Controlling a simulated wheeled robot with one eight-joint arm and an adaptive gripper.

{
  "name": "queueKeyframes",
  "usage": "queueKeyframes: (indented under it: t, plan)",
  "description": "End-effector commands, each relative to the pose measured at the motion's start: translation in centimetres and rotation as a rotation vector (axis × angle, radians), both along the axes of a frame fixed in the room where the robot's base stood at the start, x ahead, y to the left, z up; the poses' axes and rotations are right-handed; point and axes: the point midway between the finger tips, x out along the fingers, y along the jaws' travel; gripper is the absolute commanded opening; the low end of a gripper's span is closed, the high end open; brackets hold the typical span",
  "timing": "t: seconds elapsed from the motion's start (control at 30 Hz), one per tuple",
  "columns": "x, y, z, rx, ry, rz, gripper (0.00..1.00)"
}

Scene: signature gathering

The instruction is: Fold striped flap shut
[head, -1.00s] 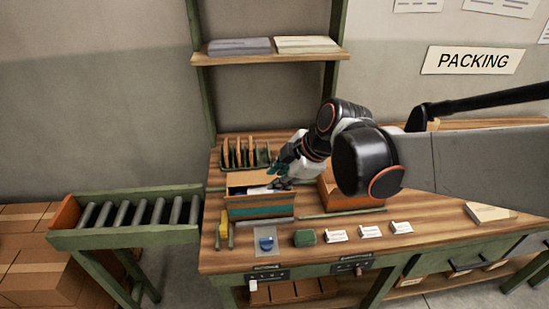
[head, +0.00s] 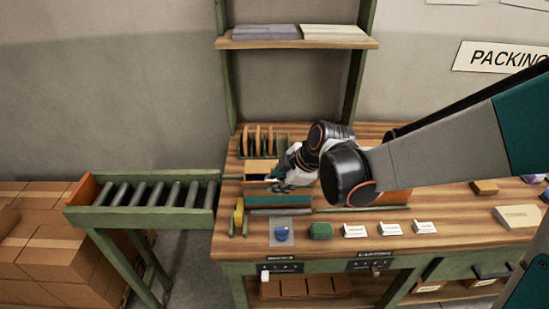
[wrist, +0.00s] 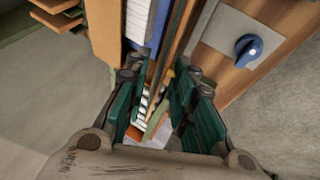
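An open cardboard box (head: 256,186) with a teal band on its front stands on the workbench. My gripper (head: 280,186) is at the box's front right, covering part of it. In the wrist view, my two teal fingers (wrist: 162,85) are apart, with a brown box edge (wrist: 176,48) running between them. A narrow strip with light and dark stripes (wrist: 144,106) shows in the gap, partly hidden by the left finger. I cannot tell whether it is the striped flap, or whether either finger touches the box. Blue and white contents (wrist: 140,20) lie inside the box.
A blue knob on a grey plate (head: 281,231), a green block (head: 321,230) and several white cards (head: 390,228) lie in front. A rack of upright brown dividers (head: 262,142) stands behind the box. A roller conveyor (head: 150,195) is at left.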

Motion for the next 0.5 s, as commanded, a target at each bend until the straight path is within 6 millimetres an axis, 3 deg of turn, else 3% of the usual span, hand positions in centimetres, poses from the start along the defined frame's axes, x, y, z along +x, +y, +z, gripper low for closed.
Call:
queueKeyframes:
  t: [0.4, 0.5]
  plan:
    - [0.32, 0.3, -0.72, 0.0, 0.0, -0.001, 0.23]
    - [0.32, 0.3, -0.72, 0.0, 0.0, -0.001, 0.03]
